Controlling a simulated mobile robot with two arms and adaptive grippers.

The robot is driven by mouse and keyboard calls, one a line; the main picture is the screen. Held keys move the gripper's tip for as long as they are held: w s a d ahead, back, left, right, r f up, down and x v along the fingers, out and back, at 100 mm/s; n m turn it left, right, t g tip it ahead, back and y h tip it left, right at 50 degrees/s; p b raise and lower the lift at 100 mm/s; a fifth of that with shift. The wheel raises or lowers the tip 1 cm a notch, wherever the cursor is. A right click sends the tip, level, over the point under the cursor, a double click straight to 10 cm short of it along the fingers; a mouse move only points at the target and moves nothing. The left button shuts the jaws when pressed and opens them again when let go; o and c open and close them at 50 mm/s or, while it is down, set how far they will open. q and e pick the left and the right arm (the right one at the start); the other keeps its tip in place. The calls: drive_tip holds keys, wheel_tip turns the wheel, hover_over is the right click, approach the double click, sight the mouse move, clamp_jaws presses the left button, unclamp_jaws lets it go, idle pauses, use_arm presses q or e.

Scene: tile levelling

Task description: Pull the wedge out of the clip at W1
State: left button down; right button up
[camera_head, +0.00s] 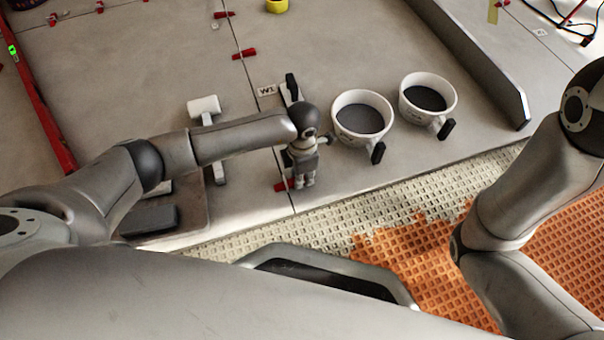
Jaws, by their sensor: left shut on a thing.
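My left gripper (304,181) points down at the tiles near their front edge, by a joint line. It is shut on a red wedge (282,186), whose end sticks out to the left of the fingertips. The rest of the wedge and any clip there are hidden by the fingers. A white W1 label (266,90) lies on the tile farther back, behind my left forearm. My right gripper is out of view; only my right arm shows at the right.
Two white buckets of grey mix (361,117) (426,97) stand just right of my left gripper. A white-headed mallet (204,106) lies left, partly under my forearm. Other red wedges (245,54) (223,15) sit along the joint behind. A metal bar (472,60) lies at right.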

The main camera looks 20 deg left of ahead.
sight(322, 175)
use_arm(q)
drive_tip(key=shift+w+d, duration=0.4)
drive_tip(key=shift+d, duration=0.25)
drive_tip(key=shift+w+d+r+b, duration=0.1)
drive_tip(key=shift+w+d+b, duration=0.5)
drive_tip(key=shift+d, duration=0.25)
drive_tip(key=shift+w+d+b, duration=0.45)
drive_tip(key=shift+w+d, duration=0.1)
drive_tip(key=shift+d, duration=0.3)
wheel_tip(322, 175, up, 6)
drive_tip(key=p, duration=0.5)
drive_tip(key=shift+r, duration=0.1)
